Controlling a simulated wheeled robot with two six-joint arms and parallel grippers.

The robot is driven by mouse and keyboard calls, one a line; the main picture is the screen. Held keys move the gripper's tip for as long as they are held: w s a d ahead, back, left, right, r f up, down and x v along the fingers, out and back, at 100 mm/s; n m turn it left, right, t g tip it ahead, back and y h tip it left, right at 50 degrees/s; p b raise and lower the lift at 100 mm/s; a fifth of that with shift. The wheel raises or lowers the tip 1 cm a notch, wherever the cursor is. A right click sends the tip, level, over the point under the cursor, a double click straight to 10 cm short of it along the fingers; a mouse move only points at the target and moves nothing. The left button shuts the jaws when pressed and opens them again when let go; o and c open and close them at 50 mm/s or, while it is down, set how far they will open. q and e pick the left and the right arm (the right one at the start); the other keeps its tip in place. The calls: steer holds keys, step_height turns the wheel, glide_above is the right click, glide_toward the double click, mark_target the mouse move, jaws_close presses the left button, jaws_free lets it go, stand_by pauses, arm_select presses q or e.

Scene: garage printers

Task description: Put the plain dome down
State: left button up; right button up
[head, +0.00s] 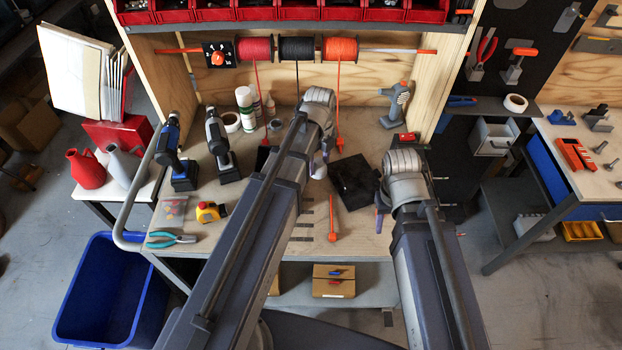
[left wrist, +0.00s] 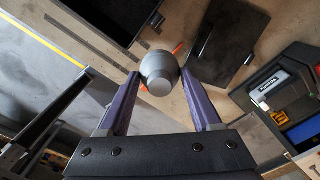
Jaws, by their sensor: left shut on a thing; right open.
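The plain dome (left wrist: 160,72) is a smooth grey rounded piece in the left wrist view. My left gripper (left wrist: 161,84) is shut on it, with one purple finger on each side. In the head view my left gripper (head: 325,152) is over the workbench (head: 290,228), mostly hidden behind its own wrist, and a small pale part of the dome (head: 318,171) seems to show there. In the left wrist view the bench surface lies beyond the dome. My right gripper (head: 381,201) is open near the bench's right side, partly hidden by its wrist.
A black flat square (head: 353,180) lies on the bench between my grippers. An orange tool (head: 332,218) lies in front of it. Two drills (head: 175,155) stand at the left, near pliers (head: 171,239) and a yellow-red item (head: 210,212). Spools (head: 297,50) hang behind.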

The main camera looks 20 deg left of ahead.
arm_select(q)
step_height(320, 180, down, 13)
steer(key=b, duration=1.2)
steer(key=shift+f+b, duration=0.1)
steer(key=shift+b, duration=0.25)
steer(key=shift+f, duration=0.1)
step_height(320, 180, down, 4)
steer(key=b, duration=0.4)
steer(key=shift+f, duration=0.15)
steer(key=shift+b, duration=0.3)
steer(key=shift+f, duration=0.2)
steer(key=o, duration=1.3)
steer(key=shift+r, duration=0.1)
